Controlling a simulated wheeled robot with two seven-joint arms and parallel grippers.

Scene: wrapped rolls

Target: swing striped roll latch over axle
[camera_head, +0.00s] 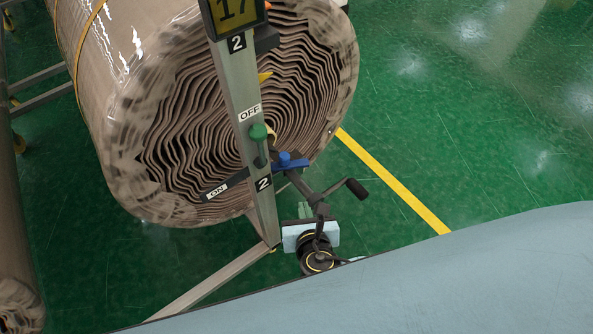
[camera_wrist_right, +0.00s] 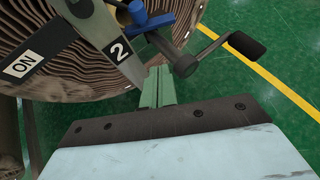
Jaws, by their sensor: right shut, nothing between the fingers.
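The big roll (camera_head: 205,125) has wavy brown layers on its end face and clear wrap around it. A grey post (camera_head: 244,110) stands in front of that face. A blue latch piece (camera_head: 290,163) sits beside the post near the roll's centre; it also shows in the right wrist view (camera_wrist_right: 155,22). A green-knobbed lever (camera_head: 259,140) is on the post below the OFF label. My right gripper (camera_head: 304,209) is below the blue piece, apart from it. Its green fingers (camera_wrist_right: 157,86) are shut and empty beside the post. My left gripper is out of view.
A crank with a black handle (camera_head: 355,188) sticks out right of the post, above my right gripper; it also shows in the wrist view (camera_wrist_right: 243,45). An ON-labelled dark bar (camera_head: 222,187) is left of the post. Another roll (camera_head: 18,290) is at lower left. Green floor at right is open.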

